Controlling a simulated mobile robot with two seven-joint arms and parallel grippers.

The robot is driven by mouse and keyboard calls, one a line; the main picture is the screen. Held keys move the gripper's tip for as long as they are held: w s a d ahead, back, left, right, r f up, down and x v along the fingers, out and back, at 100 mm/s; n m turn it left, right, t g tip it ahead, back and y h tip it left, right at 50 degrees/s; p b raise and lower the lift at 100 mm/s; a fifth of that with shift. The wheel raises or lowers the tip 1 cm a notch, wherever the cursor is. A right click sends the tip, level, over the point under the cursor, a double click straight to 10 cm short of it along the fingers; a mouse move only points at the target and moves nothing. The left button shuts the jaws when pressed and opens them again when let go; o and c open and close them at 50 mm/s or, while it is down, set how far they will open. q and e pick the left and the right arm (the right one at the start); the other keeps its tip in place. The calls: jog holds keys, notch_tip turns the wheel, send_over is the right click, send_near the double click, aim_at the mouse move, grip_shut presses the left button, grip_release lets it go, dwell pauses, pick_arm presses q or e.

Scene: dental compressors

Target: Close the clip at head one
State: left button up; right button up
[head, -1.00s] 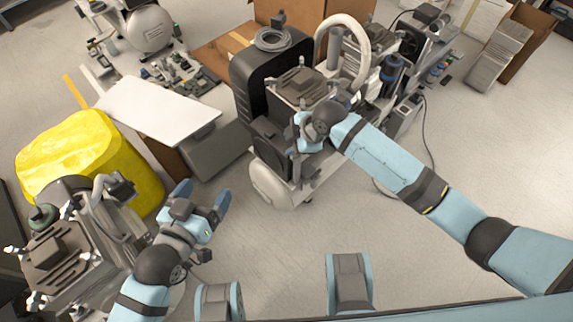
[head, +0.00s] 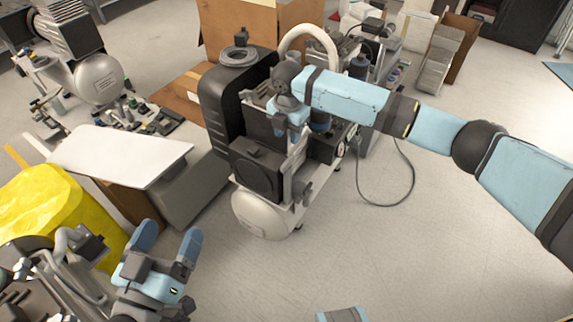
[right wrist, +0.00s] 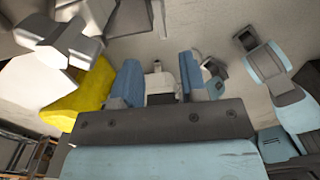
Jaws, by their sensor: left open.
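The compressor in the middle has a black housing (head: 213,105) and a cream tank (head: 262,213). Its head is largely hidden behind my right gripper (head: 287,125), which points down at it. In the right wrist view its two blue fingers (right wrist: 160,82) stand apart, with a small pale part (right wrist: 157,68) showing between or beyond them; contact is unclear. My left gripper (head: 167,243) is open and empty at the lower left, near a second compressor head (head: 30,295) cut off by the picture's edge. I cannot make out a clip or its state, nor which head is head one.
A white board (head: 120,153) lies left of the middle compressor, with a yellow covered bin (head: 50,212) in front of it. A third compressor with a cream tank (head: 100,78) stands behind. A cable (head: 408,185) lies on the floor.

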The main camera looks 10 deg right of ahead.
jog(key=b, duration=0.2)
send_over(288, 161)
notch_tip(288, 161, down, 6)
jog(key=shift+f, duration=0.2)
notch_tip(288, 161, down, 4)
jog(key=shift+b, duration=0.65)
pick_arm(q)
jog(key=shift+d+f+h, duration=0.5)
jog(key=shift+d, duration=0.05)
pick_arm(e)
jog(key=shift+f, duration=0.6)
jog(key=shift+c, duration=0.4)
grip_shut()
